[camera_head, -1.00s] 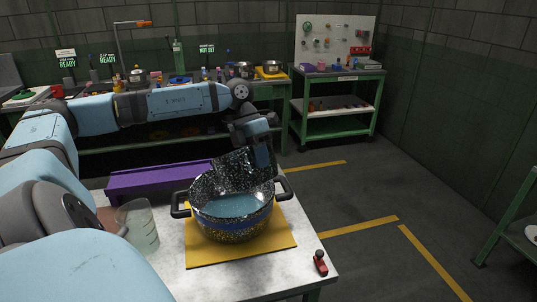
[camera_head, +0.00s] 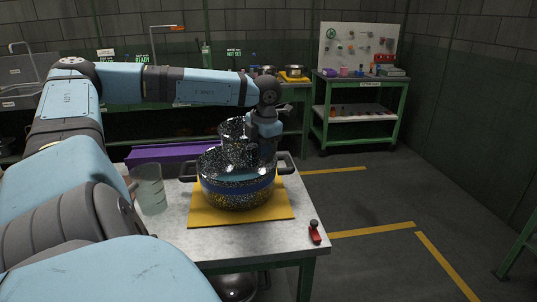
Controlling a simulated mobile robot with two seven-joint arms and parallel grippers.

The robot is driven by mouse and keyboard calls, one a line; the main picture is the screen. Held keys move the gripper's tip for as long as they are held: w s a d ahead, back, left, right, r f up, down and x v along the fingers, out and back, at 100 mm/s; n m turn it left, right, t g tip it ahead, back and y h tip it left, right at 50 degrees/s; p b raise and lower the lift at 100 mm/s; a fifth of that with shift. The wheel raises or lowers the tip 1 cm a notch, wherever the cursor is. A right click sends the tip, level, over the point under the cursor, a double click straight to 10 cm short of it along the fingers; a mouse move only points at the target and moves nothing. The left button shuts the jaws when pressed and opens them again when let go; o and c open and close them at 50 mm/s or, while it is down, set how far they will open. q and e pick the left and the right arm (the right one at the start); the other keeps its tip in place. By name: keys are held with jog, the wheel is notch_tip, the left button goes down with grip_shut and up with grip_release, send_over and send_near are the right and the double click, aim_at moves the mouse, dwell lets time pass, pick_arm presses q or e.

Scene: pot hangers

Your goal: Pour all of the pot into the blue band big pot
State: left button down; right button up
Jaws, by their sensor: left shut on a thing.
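The big pot (camera_head: 237,193) is black speckled with a blue band and two dark side handles. It stands upright on a yellow mat (camera_head: 208,216) on the table, with a strip of bluish liquid showing inside. A smaller black speckled pot (camera_head: 236,153) is held over its mouth, close to upright. Its lower part overlaps the big pot's opening, and I cannot tell whether they touch. My left gripper (camera_head: 262,143) is shut on the small pot at its right side; the fingertips are hard to make out. The small pot's contents are hidden. My right gripper is not in view.
A clear beaker (camera_head: 149,189) stands left of the mat. A purple tray (camera_head: 165,153) lies behind. A small red object (camera_head: 314,232) sits near the table's right front corner. A green cart (camera_head: 355,122) and a back bench with pots stand beyond open floor.

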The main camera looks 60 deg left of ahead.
pick_arm(q)
jog(key=shift+a+f, duration=0.2)
jog(key=shift+a, duration=0.35)
jog(key=shift+d+r, duration=0.2)
jog(key=shift+r, duration=0.1)
jog(key=shift+a+r+p, duration=0.1)
jog(key=shift+r+p, duration=0.35)
jog(key=shift+r, duration=0.05)
jog(key=shift+r+p, duration=1.05)
jog(key=shift+r, duration=0.8)
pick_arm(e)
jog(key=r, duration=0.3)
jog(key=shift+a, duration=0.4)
